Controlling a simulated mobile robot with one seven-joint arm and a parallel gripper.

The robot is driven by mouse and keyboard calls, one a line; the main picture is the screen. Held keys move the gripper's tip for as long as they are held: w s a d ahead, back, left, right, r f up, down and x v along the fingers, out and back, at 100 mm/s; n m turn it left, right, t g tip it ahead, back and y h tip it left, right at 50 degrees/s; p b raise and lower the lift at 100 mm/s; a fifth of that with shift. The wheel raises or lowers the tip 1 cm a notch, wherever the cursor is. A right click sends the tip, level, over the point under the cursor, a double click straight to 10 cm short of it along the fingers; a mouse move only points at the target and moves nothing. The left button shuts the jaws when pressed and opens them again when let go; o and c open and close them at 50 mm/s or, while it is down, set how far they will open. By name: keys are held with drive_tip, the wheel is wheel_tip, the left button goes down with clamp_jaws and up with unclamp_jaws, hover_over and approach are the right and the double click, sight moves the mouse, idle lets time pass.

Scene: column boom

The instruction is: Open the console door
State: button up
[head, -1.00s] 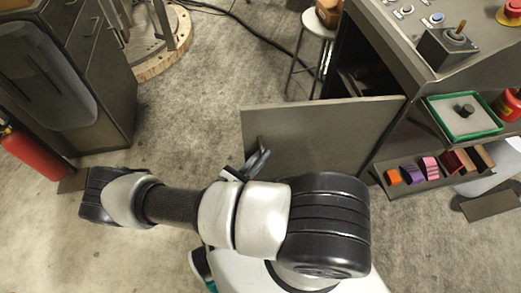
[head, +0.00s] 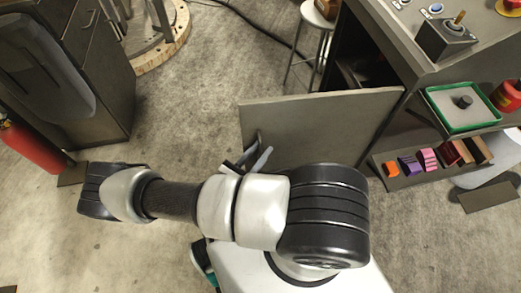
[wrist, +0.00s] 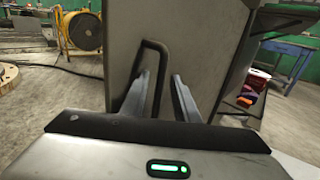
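The console door (head: 325,125) is a flat grey panel. In the head view it stands swung out from the console (head: 400,60), with the dark interior showing behind it. Its dark bar handle (wrist: 155,48) is near the door's free edge; it shows small in the head view (head: 260,138). My gripper (head: 256,157) is at the handle, low beside the door's left end. In the wrist view my gripper's fingers (wrist: 160,80) are apart, with part of the handle showing between them. I cannot tell whether either finger touches it.
A stool (head: 317,20) stands behind the door. A shelf of coloured blocks (head: 425,170) and a green-rimmed tray (head: 430,94) are at the right. A grey cabinet (head: 105,70) and a red extinguisher (head: 30,150) are at the left. Floor between cabinet and door is clear.

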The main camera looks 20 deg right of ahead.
drive_tip(key=v, duration=1.7)
drive_tip(key=shift+a, duration=0.15)
